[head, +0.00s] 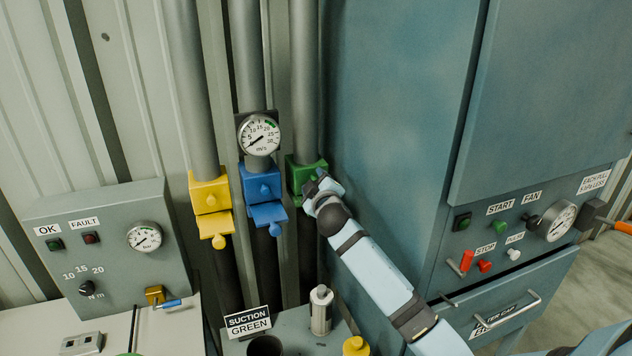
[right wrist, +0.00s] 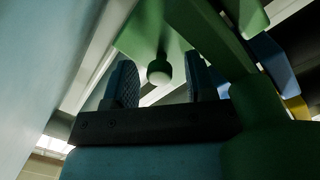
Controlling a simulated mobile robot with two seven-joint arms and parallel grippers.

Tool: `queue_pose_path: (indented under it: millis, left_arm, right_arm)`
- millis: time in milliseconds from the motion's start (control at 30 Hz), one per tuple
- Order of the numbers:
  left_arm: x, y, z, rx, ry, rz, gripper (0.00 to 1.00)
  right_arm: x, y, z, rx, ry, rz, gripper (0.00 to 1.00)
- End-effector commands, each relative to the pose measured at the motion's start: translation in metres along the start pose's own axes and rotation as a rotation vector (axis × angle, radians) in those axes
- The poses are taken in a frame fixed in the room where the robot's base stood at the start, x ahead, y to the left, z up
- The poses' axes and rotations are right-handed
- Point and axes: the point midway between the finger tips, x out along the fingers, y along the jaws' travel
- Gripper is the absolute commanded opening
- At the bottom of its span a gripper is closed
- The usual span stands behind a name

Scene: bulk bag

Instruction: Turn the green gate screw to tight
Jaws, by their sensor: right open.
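The green gate (head: 300,172) sits on the rightmost of three grey pipes; my right gripper (head: 324,184) is in front of it and covers much of it. In the right wrist view, the green gate plate (right wrist: 150,38) carries a small round green screw knob (right wrist: 159,72). My right gripper (right wrist: 161,84) is open, with one finger on each side of the knob; gaps show, and I see no grip on it. A large green part (right wrist: 262,130) fills the lower right close to the camera. My left gripper is not in view.
Blue (head: 262,190) and yellow (head: 208,197) gates stand left of the green one. A tall blue cabinet (head: 390,110) is close on the right. Below are a silver cylinder (head: 321,310) and a "SUCTION GREEN" sign (head: 248,322). A torque panel (head: 110,245) stands left.

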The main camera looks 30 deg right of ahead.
Motion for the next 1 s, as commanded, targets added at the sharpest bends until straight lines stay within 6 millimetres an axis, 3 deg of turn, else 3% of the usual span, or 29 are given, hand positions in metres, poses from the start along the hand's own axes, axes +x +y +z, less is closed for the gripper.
queue_pose_path:
  millis: [167, 400, 733, 1000]
  left_arm:
    - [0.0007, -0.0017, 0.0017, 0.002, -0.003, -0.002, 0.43]
    - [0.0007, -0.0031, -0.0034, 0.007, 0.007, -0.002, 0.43]
    - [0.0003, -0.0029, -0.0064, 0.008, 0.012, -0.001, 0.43]
    - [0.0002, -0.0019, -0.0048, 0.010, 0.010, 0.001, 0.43]
  right_arm:
    - [0.0000, 0.0000, -0.0001, 0.000, 0.000, 0.000, 0.50]
    - [-0.0002, 0.0000, -0.0001, 0.000, 0.000, 0.000, 0.01]
    - [-0.0004, -0.0003, -0.0004, 0.036, -0.002, -0.003, 0.01]
    - [-0.0004, 0.0002, -0.0005, 0.195, -0.013, -0.016, 0.01]
